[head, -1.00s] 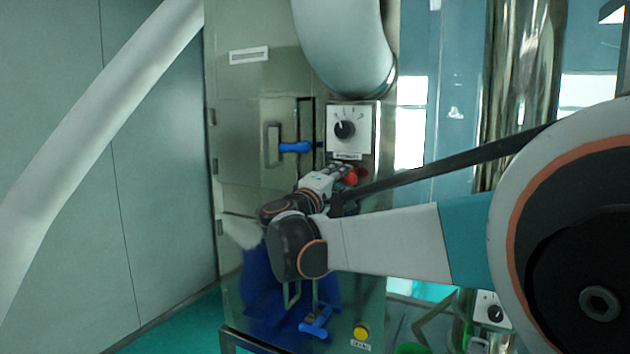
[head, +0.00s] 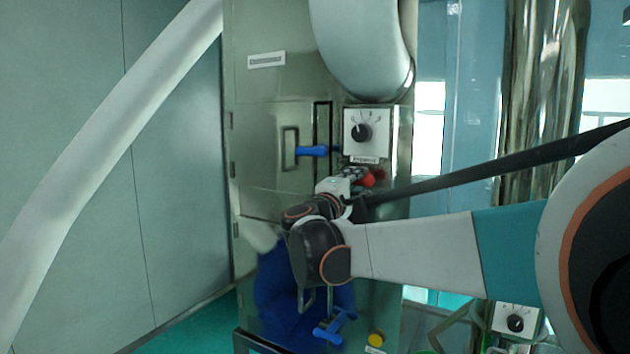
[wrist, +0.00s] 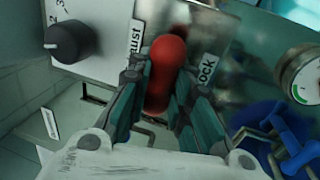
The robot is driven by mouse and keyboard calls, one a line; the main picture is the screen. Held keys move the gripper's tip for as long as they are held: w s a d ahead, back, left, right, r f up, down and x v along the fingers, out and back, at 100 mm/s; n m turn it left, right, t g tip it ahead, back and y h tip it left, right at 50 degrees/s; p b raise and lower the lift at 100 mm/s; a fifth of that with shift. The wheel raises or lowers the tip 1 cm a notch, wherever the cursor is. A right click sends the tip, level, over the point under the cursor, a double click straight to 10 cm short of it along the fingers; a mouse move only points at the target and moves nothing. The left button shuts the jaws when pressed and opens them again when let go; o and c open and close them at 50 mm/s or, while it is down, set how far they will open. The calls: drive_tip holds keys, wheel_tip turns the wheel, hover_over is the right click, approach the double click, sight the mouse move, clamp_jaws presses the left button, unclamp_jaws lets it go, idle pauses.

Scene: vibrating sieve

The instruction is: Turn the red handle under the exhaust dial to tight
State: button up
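The red handle (head: 368,178) is on the steel machine below the exhaust dial (head: 360,132); my gripper partly hides it in the head view. In the wrist view the red handle (wrist: 166,65) stands between my two fingers, its rounded end pointing up in the picture. My gripper (wrist: 160,88) has a finger along each side of the handle, with little or no gap, and appears shut on it. The black knob of the dial also shows at upper left (wrist: 70,42). A "lock" label (wrist: 206,70) is right of the handle.
A blue latch handle (head: 312,151) is left of the dial. A second blue handle (head: 332,326) and a yellow button (head: 376,340) are lower on the machine. A large pipe (head: 365,50) hangs above the dial. A gauge (wrist: 302,75) shows at right in the wrist view.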

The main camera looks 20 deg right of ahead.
drive_tip(key=shift+o, duration=1.4)
drive_tip(key=shift+a, duration=0.1)
drive_tip(key=v, duration=1.2)
drive_tip(key=shift+s+f, duration=0.1)
drive_tip(key=shift+s, duration=0.05)
